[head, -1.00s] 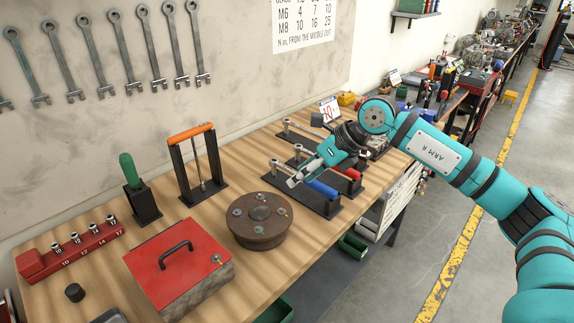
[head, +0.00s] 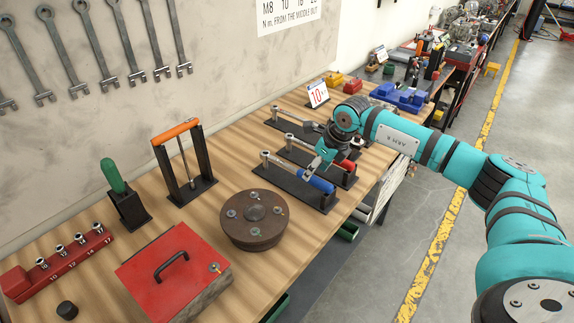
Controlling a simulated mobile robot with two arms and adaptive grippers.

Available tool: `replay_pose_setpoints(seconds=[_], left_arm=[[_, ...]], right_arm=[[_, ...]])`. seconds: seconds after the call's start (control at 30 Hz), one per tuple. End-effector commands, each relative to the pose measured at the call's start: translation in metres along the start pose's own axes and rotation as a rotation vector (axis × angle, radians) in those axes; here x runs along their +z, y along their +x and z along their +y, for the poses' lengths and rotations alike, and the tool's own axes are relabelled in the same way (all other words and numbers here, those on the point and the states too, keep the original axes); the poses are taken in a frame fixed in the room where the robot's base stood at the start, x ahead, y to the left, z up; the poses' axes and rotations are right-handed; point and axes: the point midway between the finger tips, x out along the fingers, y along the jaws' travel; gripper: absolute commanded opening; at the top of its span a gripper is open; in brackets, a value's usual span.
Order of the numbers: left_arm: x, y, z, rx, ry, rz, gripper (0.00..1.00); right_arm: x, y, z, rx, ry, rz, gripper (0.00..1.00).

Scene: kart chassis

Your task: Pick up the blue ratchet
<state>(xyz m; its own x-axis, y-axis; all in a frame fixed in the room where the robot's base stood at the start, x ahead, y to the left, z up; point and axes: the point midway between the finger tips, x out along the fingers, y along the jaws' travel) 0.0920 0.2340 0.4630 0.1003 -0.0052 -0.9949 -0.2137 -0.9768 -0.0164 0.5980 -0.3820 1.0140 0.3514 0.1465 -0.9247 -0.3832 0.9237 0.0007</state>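The blue ratchet (head: 321,185) lies on the nearest of three dark holders, its blue handle to the right and its metal head at the left end. My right gripper (head: 311,174) comes in from the right and points down at the ratchet's shaft, just left of the blue handle. The fingertips overlap the shaft in the picture. They are small, and I cannot tell whether they touch it or how far apart they are. My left gripper is not in view.
A red-handled ratchet (head: 346,165) lies on the holder behind, partly hidden by my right arm. A brown round flange (head: 254,228), a red box (head: 165,290) and an orange-handled stand (head: 177,132) stand to the left. A torque sign (head: 317,94) stands behind.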

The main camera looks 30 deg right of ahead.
Motion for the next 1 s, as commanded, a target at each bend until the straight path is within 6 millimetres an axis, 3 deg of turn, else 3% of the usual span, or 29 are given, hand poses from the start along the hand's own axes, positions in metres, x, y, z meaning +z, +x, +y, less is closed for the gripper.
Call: replay_pose_setpoints(seconds=[0.07,0.17,0.3,0.43,0.7,1.0], left_arm=[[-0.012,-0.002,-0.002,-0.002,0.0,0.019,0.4],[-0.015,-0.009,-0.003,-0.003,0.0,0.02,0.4],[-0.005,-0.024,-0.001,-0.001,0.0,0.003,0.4],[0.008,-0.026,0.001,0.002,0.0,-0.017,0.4],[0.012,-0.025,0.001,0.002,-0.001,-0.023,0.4],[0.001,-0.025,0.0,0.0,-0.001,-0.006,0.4]], right_arm=[[0.0,0.003,0.0,0.0,0.0,0.001,0.51],[0.001,0.011,0.0,0.001,0.001,0.001,0.51],[0.001,0.032,0.0,0.002,0.001,0.002,0.51],[0.0,0.049,0.0,0.002,0.002,0.001,0.51],[-0.001,0.055,-0.001,-0.001,0.001,-0.001,0.51],[0.0,0.055,-0.001,-0.001,0.001,-0.001,0.14]])
